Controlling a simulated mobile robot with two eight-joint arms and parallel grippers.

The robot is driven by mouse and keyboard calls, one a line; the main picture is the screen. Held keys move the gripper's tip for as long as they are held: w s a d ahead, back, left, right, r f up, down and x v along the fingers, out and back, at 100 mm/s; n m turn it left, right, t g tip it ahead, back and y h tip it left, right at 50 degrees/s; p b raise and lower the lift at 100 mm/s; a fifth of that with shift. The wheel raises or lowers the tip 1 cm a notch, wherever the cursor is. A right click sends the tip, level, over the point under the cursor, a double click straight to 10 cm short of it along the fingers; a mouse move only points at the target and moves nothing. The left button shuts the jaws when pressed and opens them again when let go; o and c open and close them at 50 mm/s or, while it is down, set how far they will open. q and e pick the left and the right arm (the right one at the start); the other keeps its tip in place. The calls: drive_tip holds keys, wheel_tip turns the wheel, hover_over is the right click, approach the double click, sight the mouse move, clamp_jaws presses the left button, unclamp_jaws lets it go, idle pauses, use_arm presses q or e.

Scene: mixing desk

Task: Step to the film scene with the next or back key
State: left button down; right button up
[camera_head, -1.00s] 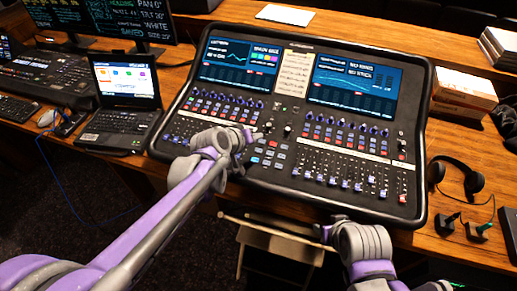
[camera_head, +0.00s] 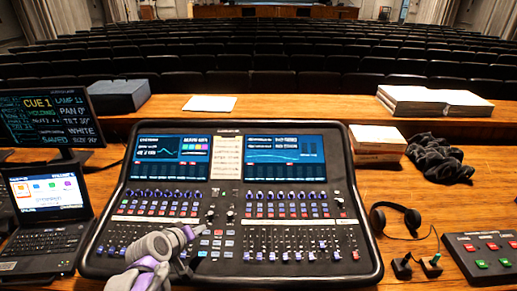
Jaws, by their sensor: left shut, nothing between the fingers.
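The mixing desk (camera_head: 236,209) stands on the wooden table with two lit screens at its top and rows of knobs and faders below. A small block of keys (camera_head: 217,243) with red, white and blue caps sits in its lower middle; their labels are too small to read. My left gripper (camera_head: 200,229) is shut and empty. It is over the desk just left of that key block; I cannot tell whether it touches a key. It hides some faders on the left. My right gripper is out of view.
A laptop (camera_head: 45,215) and a monitor (camera_head: 48,120) reading "CUE 1" stand at left. Headphones (camera_head: 396,218), a box with red and green buttons (camera_head: 485,258), a dark cloth (camera_head: 438,158) and books (camera_head: 378,140) lie at right. Rows of dark seats fill the hall beyond.

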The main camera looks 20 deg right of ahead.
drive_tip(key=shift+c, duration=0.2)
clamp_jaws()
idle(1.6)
